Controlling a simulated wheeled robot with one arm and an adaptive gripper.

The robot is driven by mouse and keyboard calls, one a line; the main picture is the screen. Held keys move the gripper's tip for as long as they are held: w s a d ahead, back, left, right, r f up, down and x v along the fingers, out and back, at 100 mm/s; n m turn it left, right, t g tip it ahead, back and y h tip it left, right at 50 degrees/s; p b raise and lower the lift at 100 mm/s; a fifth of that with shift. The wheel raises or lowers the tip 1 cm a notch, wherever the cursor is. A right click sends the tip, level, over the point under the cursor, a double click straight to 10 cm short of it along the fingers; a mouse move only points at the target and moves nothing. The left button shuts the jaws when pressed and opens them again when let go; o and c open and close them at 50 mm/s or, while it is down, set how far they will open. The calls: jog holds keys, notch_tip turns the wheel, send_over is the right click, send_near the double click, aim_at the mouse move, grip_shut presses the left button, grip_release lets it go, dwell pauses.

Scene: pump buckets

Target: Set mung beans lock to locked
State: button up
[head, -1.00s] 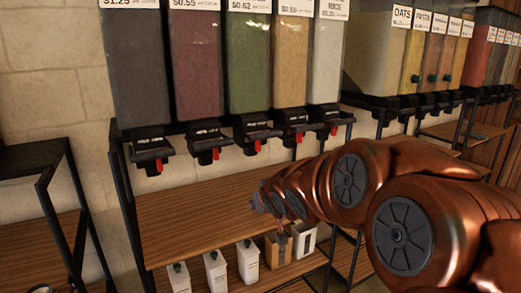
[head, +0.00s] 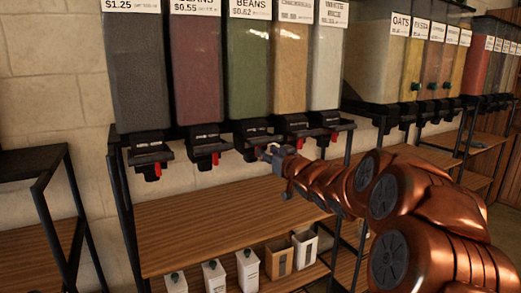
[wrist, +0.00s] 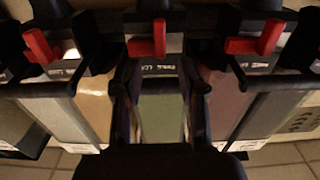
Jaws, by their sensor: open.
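The mung beans bin is the green-filled one (head: 248,70), in the middle of the near row, with a black dispenser (head: 252,134) below it. My gripper (head: 272,152) is open, just in front of and below that dispenser, and hides part of its front. In the wrist view the green bin (wrist: 162,118) shows between the two open fingers of my gripper (wrist: 164,82). The red lock lever (wrist: 147,46) of the dispenser is beyond the fingertips, slightly left of centre. Nothing is held; contact with the lever cannot be told.
Below is an empty wooden shelf (head: 190,222). White containers (head: 248,268) stand on the lower shelf. More bins (head: 430,65) are at right.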

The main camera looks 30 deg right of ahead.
jog(key=shift+w+d, duration=0.2)
jog(key=shift+w, duration=2.1)
jog(key=shift+c, duration=0.3)
grip_shut()
